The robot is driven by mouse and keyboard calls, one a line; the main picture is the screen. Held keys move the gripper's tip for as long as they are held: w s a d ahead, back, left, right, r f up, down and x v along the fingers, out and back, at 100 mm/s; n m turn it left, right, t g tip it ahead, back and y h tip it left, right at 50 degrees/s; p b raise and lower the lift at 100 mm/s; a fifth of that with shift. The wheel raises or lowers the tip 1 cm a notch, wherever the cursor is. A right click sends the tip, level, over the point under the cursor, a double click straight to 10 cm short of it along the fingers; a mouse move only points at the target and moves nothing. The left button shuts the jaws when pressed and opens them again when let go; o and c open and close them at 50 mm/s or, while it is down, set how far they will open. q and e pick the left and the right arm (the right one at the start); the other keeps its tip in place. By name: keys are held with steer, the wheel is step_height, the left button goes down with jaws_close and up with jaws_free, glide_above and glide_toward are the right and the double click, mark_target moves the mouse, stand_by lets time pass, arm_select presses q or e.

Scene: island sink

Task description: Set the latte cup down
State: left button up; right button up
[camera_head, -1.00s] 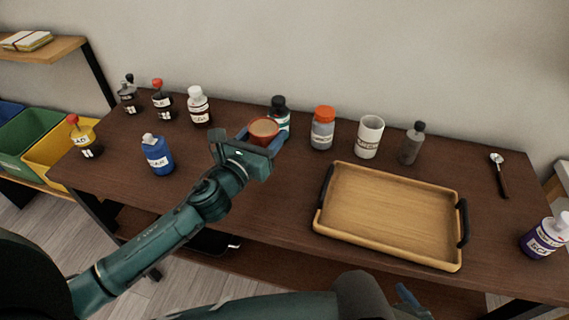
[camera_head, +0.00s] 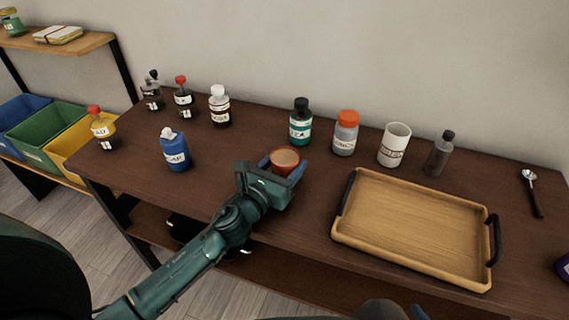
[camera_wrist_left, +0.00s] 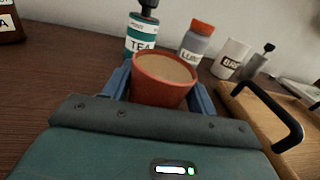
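The latte cup (camera_head: 285,160) is a reddish-orange cup filled with light brown liquid. My left gripper (camera_head: 283,166) has its blue fingers on either side of the cup, and it is shut on it. In the left wrist view the cup (camera_wrist_left: 162,82) sits upright between the two fingers (camera_wrist_left: 160,95). The cup's base is hidden, so I cannot tell whether it touches the table (camera_head: 225,165). The wooden tray (camera_head: 410,225) lies to the right of the cup. My right gripper (camera_head: 412,312) is only partly visible at the bottom edge.
Behind the cup stand a green TEA bottle (camera_head: 300,122), an orange-capped jar (camera_head: 345,133), a white mug (camera_head: 394,145) and a grey bottle (camera_head: 439,153). A blue bottle (camera_head: 175,151) and several others stand left. The table between the blue bottle and the cup is clear.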

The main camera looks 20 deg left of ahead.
arm_select(q)
steer(key=o, duration=0.4)
steer(key=shift+o, duration=0.2)
steer(key=shift+r, duration=0.1)
